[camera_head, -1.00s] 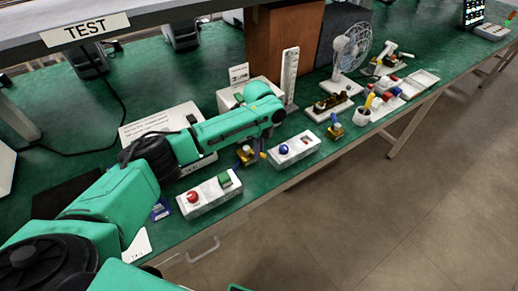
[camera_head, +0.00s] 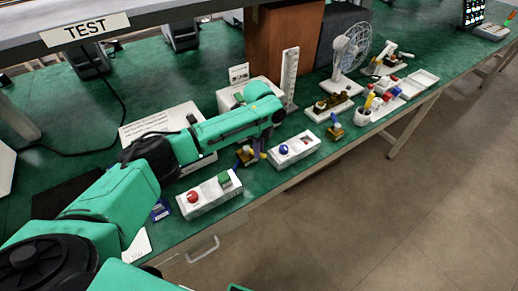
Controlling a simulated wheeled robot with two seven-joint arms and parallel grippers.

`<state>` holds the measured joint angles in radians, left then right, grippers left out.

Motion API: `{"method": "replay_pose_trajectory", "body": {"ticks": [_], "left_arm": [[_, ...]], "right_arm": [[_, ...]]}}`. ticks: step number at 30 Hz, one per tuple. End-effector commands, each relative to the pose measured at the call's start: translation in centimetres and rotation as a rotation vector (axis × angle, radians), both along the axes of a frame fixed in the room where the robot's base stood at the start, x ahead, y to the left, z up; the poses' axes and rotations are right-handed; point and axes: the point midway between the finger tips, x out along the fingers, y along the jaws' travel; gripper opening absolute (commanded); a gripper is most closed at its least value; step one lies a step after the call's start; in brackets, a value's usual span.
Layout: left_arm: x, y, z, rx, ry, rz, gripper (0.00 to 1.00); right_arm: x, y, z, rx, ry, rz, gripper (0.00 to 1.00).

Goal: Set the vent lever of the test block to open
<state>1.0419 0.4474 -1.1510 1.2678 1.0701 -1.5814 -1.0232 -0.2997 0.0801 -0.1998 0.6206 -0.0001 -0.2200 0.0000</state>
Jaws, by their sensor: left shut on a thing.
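My left arm reaches in from the left over the bench, and its wrist turns down at the front edge. The left gripper (camera_head: 262,150) is small and dark here, partly hidden under the wrist. It is at a small brass-coloured block (camera_head: 246,157) with blue parts, between two white boxes. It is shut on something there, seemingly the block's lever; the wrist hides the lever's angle. A similar brass block with a blue handle (camera_head: 335,130) stands further right. I cannot tell from labels which is the test block. My right gripper is not in view.
A white box with a red knob (camera_head: 193,197) stands left of the gripper, and one with a blue knob (camera_head: 284,150) stands right. A white upright scale (camera_head: 290,75) and a fan (camera_head: 350,48) stand behind. The aisle floor at right is clear.

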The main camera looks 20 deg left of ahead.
Motion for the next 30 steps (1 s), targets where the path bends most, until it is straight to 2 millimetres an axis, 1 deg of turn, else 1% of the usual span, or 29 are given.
{"method": "replay_pose_trajectory", "body": {"ticks": [8, 14, 20, 30], "left_arm": [[0.0, 0.0, 0.3, -0.002, -0.005, -0.024, 0.0], [-0.4, 0.0, 0.5, -0.003, -0.004, -0.104, 0.0], [-1.1, 0.3, 0.6, -0.004, -0.003, -0.249, 0.0], [-2.3, 1.1, 0.5, -0.001, -0.004, -0.568, 0.0]], "right_arm": [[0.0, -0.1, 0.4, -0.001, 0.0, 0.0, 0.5], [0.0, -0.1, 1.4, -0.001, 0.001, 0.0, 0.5], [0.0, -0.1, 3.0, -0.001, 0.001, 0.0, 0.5], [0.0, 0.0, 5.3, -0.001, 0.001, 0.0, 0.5]]}}
